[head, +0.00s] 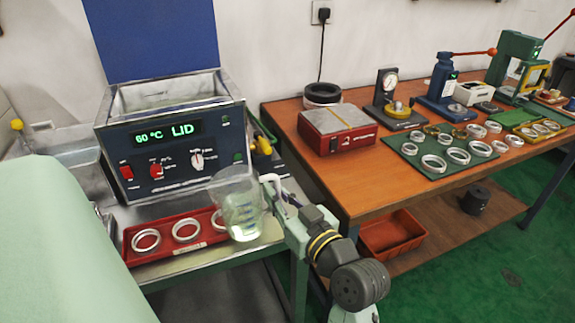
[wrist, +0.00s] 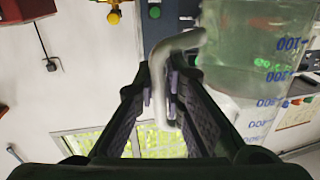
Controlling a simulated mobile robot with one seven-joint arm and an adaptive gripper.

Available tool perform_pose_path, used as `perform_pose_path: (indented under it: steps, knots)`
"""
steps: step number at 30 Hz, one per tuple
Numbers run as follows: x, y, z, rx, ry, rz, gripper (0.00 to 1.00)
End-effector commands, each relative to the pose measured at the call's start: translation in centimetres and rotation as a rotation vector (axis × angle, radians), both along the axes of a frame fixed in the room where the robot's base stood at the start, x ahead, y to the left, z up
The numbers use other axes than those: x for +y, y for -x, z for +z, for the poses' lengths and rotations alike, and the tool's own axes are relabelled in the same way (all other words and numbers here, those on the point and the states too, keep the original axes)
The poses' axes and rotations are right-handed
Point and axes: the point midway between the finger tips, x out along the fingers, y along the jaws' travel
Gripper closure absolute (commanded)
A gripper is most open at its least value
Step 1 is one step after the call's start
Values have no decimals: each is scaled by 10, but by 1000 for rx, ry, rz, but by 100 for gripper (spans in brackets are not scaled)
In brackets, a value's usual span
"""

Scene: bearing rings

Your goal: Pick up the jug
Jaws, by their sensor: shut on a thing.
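The jug (head: 240,205) is clear, with blue graduation marks and a pale handle on its right side. It appears at the right end of the red tray, in front of the heated bath; I cannot tell whether its base touches anything. My gripper (head: 281,203) is at the handle from the right, shut on it. In the wrist view the jug (wrist: 255,50) fills the upper right, its numbers upside down, and the bent white handle passes between the fingers of my gripper (wrist: 163,90).
A red tray (head: 157,257) with metal rings lies on the bench left of the jug. The bath (head: 185,160) with a "60 °C LID" display and raised blue lid stands behind. A wooden table (head: 350,180) to the right holds tools and rings.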

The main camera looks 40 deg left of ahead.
Motion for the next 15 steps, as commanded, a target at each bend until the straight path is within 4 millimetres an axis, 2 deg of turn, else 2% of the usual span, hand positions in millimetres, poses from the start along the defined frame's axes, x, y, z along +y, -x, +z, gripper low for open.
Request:
perform_pose_path:
  steps: [3, 15]
  knots:
    - [-1, 9, 7, 3, 0, 2, 100]
    - [-2, 23, 6, 1, 0, 4, 100]
